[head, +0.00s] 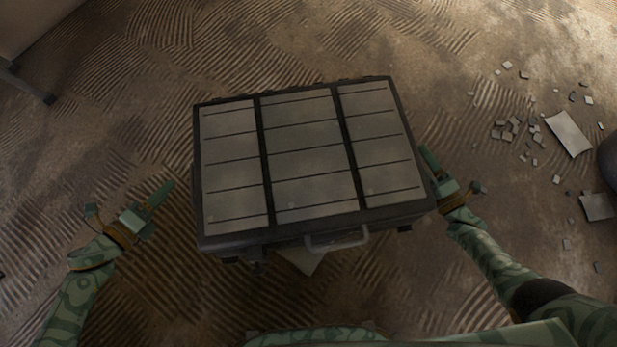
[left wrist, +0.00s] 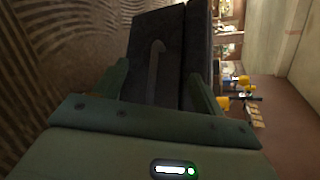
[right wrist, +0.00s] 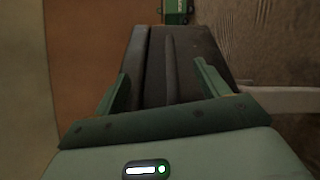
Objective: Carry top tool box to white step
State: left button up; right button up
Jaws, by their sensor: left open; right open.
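A dark tool box with grey lid panels (head: 305,155) fills the middle of the head view, its handle (head: 337,241) towards me. Whether another box lies under it is hidden. My left gripper (head: 158,195) is open, a gap left of the box. In the left wrist view the box's side (left wrist: 160,45) lies ahead between the fingers. My right gripper (head: 436,172) is open close to the box's right edge; contact is unclear. In the right wrist view the box (right wrist: 170,60) also lies ahead between the fingers. I cannot make out the white step for certain.
Broken tile bits (head: 515,130) and larger pale pieces (head: 570,133) litter the floor at right. A pale piece (head: 303,259) shows below the box's front edge. A pale structure with a dark leg (head: 35,25) stands at the upper left. The ridged floor at left is clear.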

jog(key=v, duration=1)
jog(key=shift+s, duration=0.4)
jog(key=shift+d, duration=0.1)
